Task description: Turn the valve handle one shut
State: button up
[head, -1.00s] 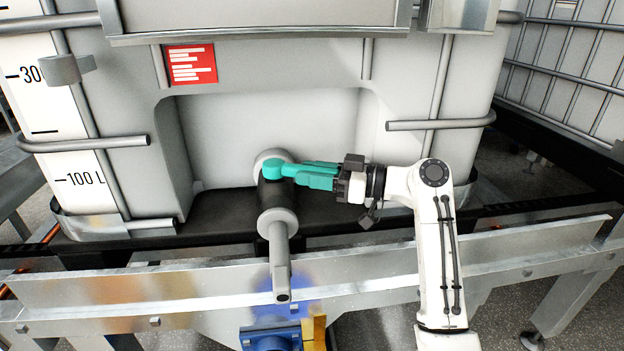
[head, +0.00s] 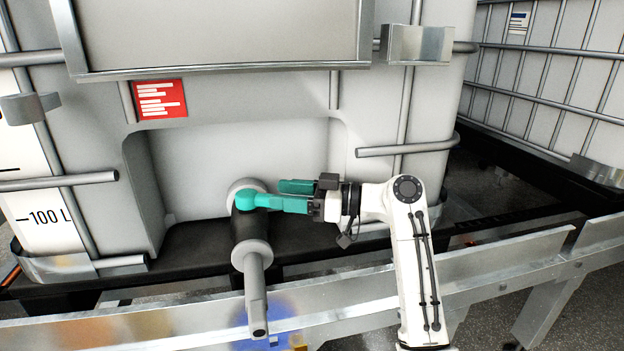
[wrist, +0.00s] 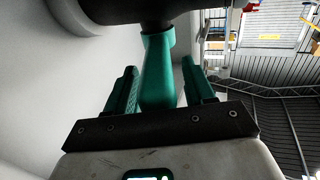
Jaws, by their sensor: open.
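In the wrist view the handle (wrist: 160,80) runs between the two teal fingers of my gripper (wrist: 160,66), with a visible gap on each side. The gripper is open around the handle and apart from it. In the head view one finger stands above the handle; the other is hard to tell from the handle.
A grey outlet pipe (head: 255,292) hangs from the valve towards the front. A metal rail (head: 150,328) crosses in front of the tank (head: 240,155). Tubular cage bars (head: 405,149) stand right of the recess. The recess above the handle is clear.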

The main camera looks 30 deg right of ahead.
jog(key=s+r+p, duration=0.3)
jog(key=s+r, duration=0.8)
jog(key=s, duration=0.3)
jog(key=shift+a, duration=0.4)
jog(key=shift+c, duration=0.3)
